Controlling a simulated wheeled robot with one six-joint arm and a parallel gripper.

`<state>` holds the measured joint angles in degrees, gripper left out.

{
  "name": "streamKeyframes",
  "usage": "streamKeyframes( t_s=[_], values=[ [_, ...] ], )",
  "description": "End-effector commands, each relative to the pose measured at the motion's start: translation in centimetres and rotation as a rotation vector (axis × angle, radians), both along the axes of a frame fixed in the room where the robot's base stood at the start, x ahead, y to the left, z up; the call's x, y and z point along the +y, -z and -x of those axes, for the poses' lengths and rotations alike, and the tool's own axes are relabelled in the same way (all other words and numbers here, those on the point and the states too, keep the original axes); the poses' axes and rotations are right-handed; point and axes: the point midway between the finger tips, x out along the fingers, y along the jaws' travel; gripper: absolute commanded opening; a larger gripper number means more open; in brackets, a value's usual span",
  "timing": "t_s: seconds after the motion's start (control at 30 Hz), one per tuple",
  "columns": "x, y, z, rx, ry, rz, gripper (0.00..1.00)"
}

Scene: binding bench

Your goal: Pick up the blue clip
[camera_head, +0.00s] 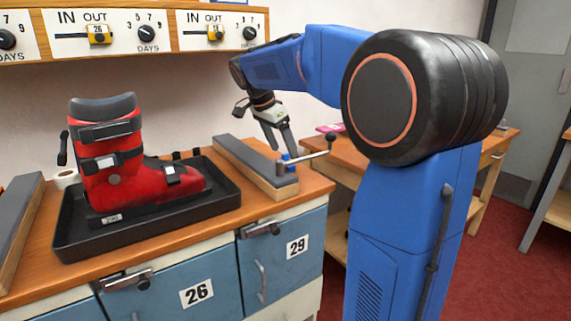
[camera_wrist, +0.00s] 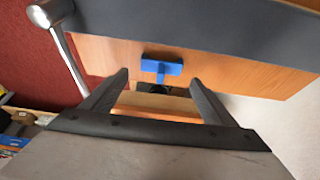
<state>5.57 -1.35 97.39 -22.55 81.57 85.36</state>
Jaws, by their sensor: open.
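My gripper (camera_head: 284,147) is open and close above the clip in the head view. In the wrist view its two fingers (camera_wrist: 160,75) stand apart, with the clip between and a little beyond the tips. The fingers hold nothing. Whether a finger touches the clip cannot be told.
A metal bar with a dark ball end (camera_head: 318,156) juts right beside the clip. A red ski boot (camera_head: 125,165) stands in a black tray (camera_head: 75,247) at left. Numbered blue drawers (camera_head: 282,262) are below.

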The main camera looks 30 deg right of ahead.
Motion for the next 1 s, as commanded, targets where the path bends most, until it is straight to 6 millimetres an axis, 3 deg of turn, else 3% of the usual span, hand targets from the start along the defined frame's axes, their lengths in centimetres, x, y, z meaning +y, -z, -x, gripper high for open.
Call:
streamKeyframes(
  t_s=[0.2,0.5,0.53,0.7,1.0],
  values=[
    [-1.0,2.4,-0.1,0.000,0.000,0.000,0.80],
    [-1.1,2.9,-0.1,0.000,0.000,0.000,0.80],
    [-1.1,2.9,-0.1,0.000,0.000,0.000,0.77],
    [-1.1,2.9,-0.1,0.000,0.000,0.000,0.37],
    [-1.1,2.7,-0.1,-0.001,0.000,0.000,0.36]
  ],
)
